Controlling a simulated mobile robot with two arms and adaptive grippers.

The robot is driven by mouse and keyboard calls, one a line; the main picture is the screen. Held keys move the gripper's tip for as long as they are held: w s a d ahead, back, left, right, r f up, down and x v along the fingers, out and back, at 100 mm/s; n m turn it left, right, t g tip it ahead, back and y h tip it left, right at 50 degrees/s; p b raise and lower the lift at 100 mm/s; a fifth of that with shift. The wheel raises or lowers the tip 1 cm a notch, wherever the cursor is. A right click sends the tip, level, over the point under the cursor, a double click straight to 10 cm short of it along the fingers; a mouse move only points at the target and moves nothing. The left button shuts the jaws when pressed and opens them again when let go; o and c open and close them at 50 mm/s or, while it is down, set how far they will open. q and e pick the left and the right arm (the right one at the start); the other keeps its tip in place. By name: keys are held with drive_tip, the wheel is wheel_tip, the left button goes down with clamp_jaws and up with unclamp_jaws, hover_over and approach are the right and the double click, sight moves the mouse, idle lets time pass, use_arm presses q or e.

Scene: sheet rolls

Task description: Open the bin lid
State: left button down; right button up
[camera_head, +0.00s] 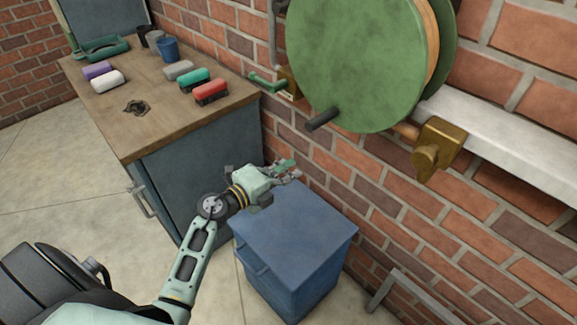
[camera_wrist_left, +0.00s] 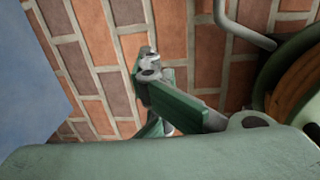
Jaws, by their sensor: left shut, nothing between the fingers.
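The blue bin (camera_head: 290,285) stands on the floor against the brick wall. Its flat blue lid (camera_head: 297,226) lies level on top, with a ledge or handle along its left front edge. In the left wrist view, a blue surface (camera_wrist_left: 28,75), seemingly the lid, fills the left side. My left gripper (camera_head: 291,174) is shut and empty, above the far edge of the lid near the wall. Its green and grey fingers (camera_wrist_left: 150,72) show against the bricks in the left wrist view. Whether it touches the lid is unclear. My right gripper is out of view.
A wooden-topped workbench (camera_head: 160,125) with sponges and cups stands left of the bin. A large green reel (camera_head: 360,60) on brass fittings hangs on the brick wall above. A grey metal bracket (camera_head: 400,285) stands right of the bin. Floor is clear at left.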

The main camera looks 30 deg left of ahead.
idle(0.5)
use_arm(q)
drive_tip(key=c, duration=1.8)
unclamp_jaws()
drive_tip(key=shift+o, duration=0.2)
drive_tip(key=v, duration=1.2)
